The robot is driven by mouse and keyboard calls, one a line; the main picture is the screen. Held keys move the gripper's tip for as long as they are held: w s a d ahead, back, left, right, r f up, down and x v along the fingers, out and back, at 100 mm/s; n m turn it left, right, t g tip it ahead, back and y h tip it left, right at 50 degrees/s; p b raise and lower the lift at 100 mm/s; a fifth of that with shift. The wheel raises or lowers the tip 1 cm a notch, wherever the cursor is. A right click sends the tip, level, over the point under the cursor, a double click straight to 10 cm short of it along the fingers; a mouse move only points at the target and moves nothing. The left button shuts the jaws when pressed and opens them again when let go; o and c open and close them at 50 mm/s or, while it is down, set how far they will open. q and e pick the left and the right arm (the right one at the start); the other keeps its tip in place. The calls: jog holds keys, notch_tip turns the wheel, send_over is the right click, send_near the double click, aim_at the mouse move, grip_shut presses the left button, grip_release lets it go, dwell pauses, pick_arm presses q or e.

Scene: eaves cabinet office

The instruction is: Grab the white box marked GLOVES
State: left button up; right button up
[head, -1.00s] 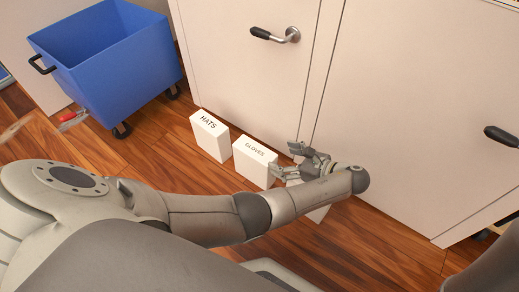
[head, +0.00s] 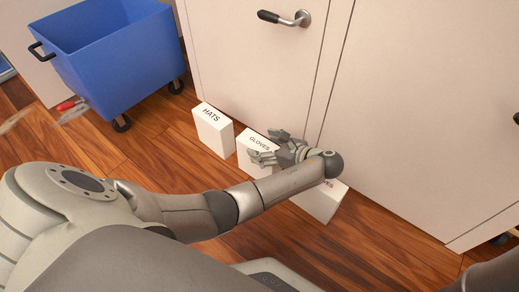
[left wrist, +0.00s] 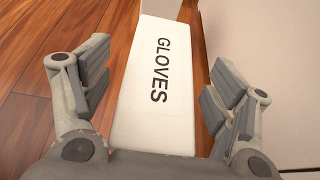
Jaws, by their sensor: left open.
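The white box marked GLOVES (head: 246,160) stands on the floor against the cabinet, between two other white boxes. In the left wrist view the GLOVES box (left wrist: 150,110) shows its lettered face. My left gripper (head: 264,147) is open over the box and hides part of it in the head view. In the left wrist view the fingers of my left gripper (left wrist: 162,75) are spread on both sides of the box, with visible gaps. I cannot tell its exact height above the box. My right gripper is not in view.
A white box marked HATS (head: 213,133) stands just left of the GLOVES box. Another white box (head: 317,204), its label mostly hidden by my arm, is on the right. The pale cabinet (head: 250,70) rises behind. A blue wheeled bin (head: 125,70) stands at upper left.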

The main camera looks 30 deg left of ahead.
pick_arm(q)
jog(key=shift+c, duration=0.2)
jog(key=c, duration=1.4)
jog(key=shift+c, duration=1.1)
jog(key=shift+r, duration=0.15)
